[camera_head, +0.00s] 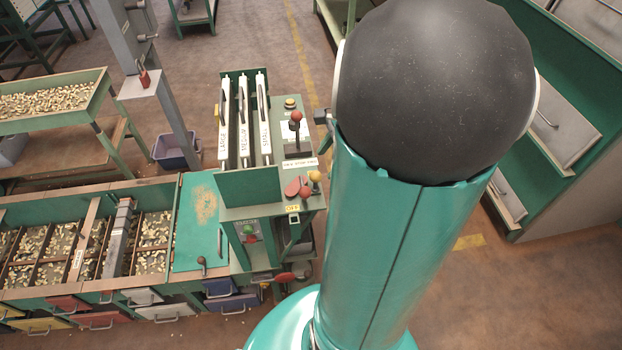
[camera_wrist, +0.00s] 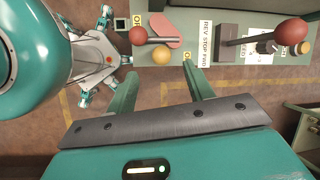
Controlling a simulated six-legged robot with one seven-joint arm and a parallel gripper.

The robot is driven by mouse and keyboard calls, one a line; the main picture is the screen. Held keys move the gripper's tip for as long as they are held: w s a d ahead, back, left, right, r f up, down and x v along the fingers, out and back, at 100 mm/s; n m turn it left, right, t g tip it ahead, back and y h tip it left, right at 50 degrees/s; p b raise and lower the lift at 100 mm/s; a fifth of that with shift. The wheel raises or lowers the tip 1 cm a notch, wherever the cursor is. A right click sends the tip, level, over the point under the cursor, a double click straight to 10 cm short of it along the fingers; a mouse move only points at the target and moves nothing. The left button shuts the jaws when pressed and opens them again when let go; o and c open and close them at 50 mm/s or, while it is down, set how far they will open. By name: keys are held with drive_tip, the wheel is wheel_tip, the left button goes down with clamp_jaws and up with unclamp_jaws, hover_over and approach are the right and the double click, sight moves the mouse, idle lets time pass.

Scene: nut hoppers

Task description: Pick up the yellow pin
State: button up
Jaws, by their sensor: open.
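The yellow pin shows as a round yellow knob (camera_head: 315,176) on the green control stand in the head view, beside a red knob (camera_head: 305,193). In the wrist view the yellow pin (camera_wrist: 162,55) sits near the panel edge, just beyond and between the fingertips. My gripper (camera_wrist: 160,74) is open and empty, with its two green fingers pointing toward the panel. The pin appears apart from both fingers; the exact depth gap is hard to tell.
A red knob (camera_wrist: 138,36) and pink plate (camera_wrist: 166,28) lie close to the pin. A lever with a red ball (camera_wrist: 291,31) stands at the right. In the head view, upright labelled slats (camera_head: 243,120) stand behind, and nut bins (camera_head: 150,245) lie left.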

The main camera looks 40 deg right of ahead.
sight(318, 173)
drive_tip(key=shift+x, duration=1.25)
drive_tip(key=x, duration=0.5)
drive_tip(key=shift+w+f, duration=0.1)
drive_tip(key=shift+f, duration=0.2)
drive_tip(key=shift+c, duration=0.2)
drive_tip(key=c, duration=1)
